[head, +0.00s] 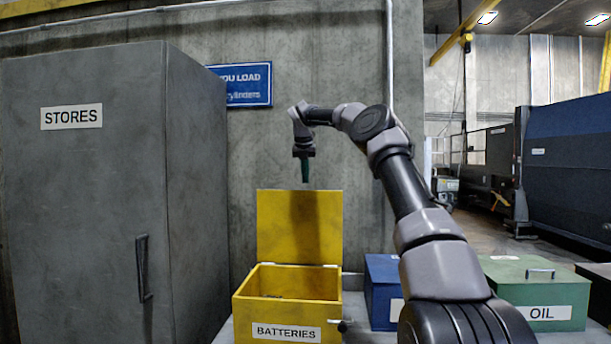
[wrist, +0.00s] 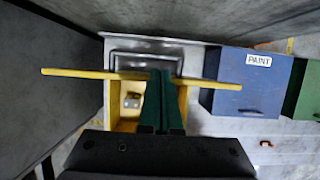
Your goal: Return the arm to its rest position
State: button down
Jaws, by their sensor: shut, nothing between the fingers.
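My gripper (head: 305,172) hangs from my outstretched arm, pointing down, above the open yellow batteries box (head: 285,308) in the head view. Its green fingers are shut together with nothing between them, as the wrist view (wrist: 163,92) also shows. The box's yellow lid (head: 300,227) stands upright at the back, below my gripper. In the wrist view the lid (wrist: 215,83) is seen edge-on from above, and a small metallic thing (wrist: 131,100) lies inside the box.
A grey stores cabinet (head: 95,200) stands close on the left. A blue box (head: 380,285), labelled paint in the wrist view (wrist: 240,85), and a green oil box (head: 540,290) stand to the right. A concrete wall (head: 330,80) with a blue sign (head: 245,85) is behind.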

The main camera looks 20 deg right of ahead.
jog(key=shift+s+r, duration=0.2)
jog(key=shift+r, duration=0.35)
jog(key=s+a+r+m, duration=0.4)
jog(key=s+a+r, duration=0.1)
jog(key=s+a, duration=0.35)
jog(key=s+a+r+m, duration=0.1)
jog(key=s+a+m, duration=0.3)
jog(key=s+m, duration=0.55)
jog(key=s+d+f+m+t+y, duration=0.1)
jog(key=s+d+f+m, duration=0.1)
jog(key=s+m, duration=0.5)
jog(key=s+d+f+m+t+y, duration=0.1)
jog(key=s+f+m, duration=0.3)
jog(key=s+m, duration=0.4)
jog(key=s+d+f+m+t+y, duration=0.1)
jog(key=s+f+m, duration=0.3)
jog(key=s, duration=1.4)
jog(key=shift+s+d+m+y, duration=0.4)
jog(key=shift+d+m, duration=0.45)
jog(key=shift+m, duration=0.8)
